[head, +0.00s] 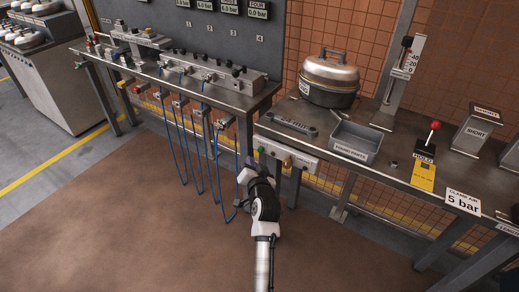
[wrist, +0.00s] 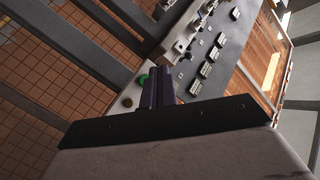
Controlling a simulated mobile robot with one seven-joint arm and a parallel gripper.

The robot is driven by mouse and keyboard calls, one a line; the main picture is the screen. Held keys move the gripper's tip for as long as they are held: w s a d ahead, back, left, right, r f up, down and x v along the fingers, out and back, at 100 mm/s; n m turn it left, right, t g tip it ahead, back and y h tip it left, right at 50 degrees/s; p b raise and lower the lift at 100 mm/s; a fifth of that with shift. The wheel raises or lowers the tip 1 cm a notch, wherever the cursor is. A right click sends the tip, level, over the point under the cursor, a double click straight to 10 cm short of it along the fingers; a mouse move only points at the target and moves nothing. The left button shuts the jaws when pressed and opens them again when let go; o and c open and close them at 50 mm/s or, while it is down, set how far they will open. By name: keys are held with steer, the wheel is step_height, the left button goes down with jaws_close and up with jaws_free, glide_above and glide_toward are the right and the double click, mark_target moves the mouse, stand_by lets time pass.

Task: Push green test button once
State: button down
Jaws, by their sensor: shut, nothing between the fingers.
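A green button (head: 261,150) sits at the left end of a pale control panel (head: 305,159) under the front edge of the right bench. In the wrist view the green button (wrist: 142,80) shows just left of my fingers. My gripper (head: 244,173) is shut and empty, below and a little left of the green button in the head view. Its dark fingers also show in the wrist view (wrist: 158,84), side by side. I see no clear contact with the button.
An amber button (head: 287,163) sits right of the green one. Blue hoses (head: 202,145) hang from the left bench (head: 225,101) near my gripper. The right bench holds a lidded pot (head: 330,77), a grey tray (head: 355,143) and a red-knobbed lever (head: 434,126). The brown floor in front is clear.

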steer(key=shift+s+a+p, duration=0.4)
steer(key=shift+s+a, duration=0.35)
steer(key=shift+s, duration=0.25)
